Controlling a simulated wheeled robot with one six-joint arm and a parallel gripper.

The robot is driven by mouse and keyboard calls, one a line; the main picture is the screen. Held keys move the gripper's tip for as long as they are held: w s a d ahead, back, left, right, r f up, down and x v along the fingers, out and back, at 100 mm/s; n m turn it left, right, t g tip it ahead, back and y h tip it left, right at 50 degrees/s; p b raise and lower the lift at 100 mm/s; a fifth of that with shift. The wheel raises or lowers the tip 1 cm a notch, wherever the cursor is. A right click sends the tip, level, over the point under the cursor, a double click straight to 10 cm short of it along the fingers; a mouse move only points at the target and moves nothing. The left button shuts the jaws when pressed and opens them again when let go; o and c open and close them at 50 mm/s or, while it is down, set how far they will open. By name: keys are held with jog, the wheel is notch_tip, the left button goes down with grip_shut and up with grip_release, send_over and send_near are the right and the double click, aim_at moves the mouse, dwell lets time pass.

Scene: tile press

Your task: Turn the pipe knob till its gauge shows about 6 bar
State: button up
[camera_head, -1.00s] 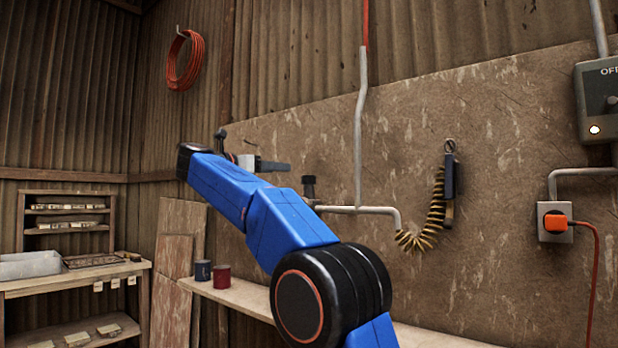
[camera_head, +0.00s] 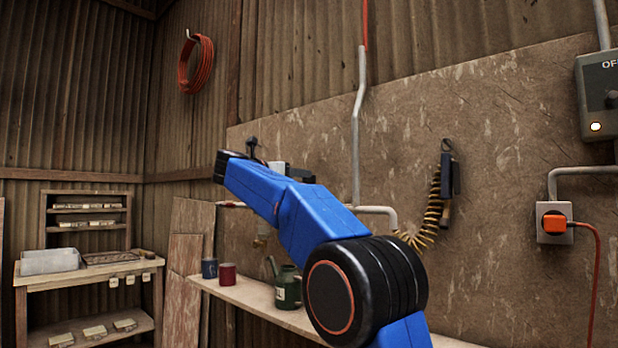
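A grey pipe (camera_head: 359,130) comes down the wall board and bends along it to the right, behind my arm. The pipe knob and its gauge are not visible; my blue arm covers that stretch of pipe. Part of my gripper (camera_head: 300,173) shows as a dark piece beyond the far end of my arm, in front of the wall board. Its fingertips cannot be made out, so whether it is open, shut or touching anything cannot be told. A small brass-coloured fitting (camera_head: 263,236) shows below the arm.
A narrow shelf (camera_head: 255,292) below carries a blue mug (camera_head: 209,268), a red mug (camera_head: 227,274) and a green oil can (camera_head: 287,288). A coiled yellow hose (camera_head: 432,215) hangs right of the pipe. A socket with an orange plug (camera_head: 555,223) is farther right.

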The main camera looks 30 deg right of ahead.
aim_at(309, 180)
jog(key=x, duration=0.7)
jog(key=shift+w+d, duration=0.2)
jog(key=shift+d, duration=0.15)
jog(key=shift+c, duration=0.2)
jog(key=c, duration=1)
